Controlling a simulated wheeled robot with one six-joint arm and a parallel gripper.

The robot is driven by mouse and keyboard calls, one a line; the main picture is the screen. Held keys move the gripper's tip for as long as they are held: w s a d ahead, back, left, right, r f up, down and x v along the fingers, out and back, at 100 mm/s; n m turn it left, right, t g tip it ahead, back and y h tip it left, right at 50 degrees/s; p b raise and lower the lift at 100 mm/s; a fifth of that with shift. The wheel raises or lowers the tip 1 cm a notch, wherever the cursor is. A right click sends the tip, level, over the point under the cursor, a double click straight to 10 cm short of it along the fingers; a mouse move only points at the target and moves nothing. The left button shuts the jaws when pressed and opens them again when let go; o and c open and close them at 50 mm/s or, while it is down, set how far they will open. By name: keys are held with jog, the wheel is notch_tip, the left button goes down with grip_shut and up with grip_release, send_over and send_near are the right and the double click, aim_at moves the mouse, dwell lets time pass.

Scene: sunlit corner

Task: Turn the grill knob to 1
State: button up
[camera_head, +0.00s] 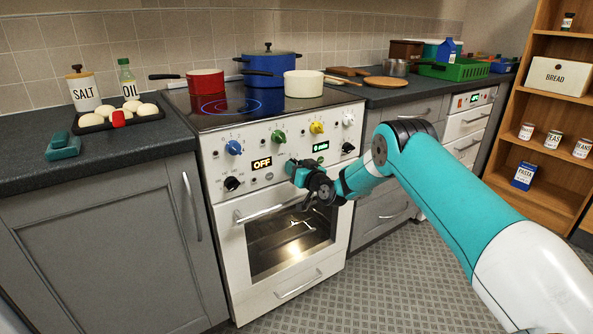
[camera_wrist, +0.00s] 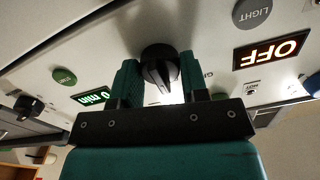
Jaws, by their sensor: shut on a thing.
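A black knob (camera_wrist: 158,56) with a raised ridge sits on the white oven front, between the lit OFF display (camera_wrist: 272,53) and the green "0 min" display (camera_wrist: 93,98). In the wrist view its ridge points toward the bottom of the picture; the markings around it are mostly hidden. My gripper (camera_wrist: 158,70) has a teal finger on each side of the knob and is shut on it. In the head view my gripper (camera_head: 294,170) is at the panel of the cooker (camera_head: 228,216) and hides this knob.
Other black knobs (camera_head: 232,183) (camera_head: 348,147) flank it, with blue, green and yellow knobs above. The oven door handle (camera_head: 265,212) juts out below. Red, blue and cream pots stand on the hob. The floor in front is clear.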

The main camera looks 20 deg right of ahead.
jog(key=m+b, duration=0.1)
jog(key=m, duration=0.2)
jog(key=shift+f+m, duration=0.1)
jog(key=shift+m, duration=0.2)
jog(key=shift+m+b, duration=0.45)
jog(key=shift+m, duration=1.45)
jog(key=o, duration=0.9)
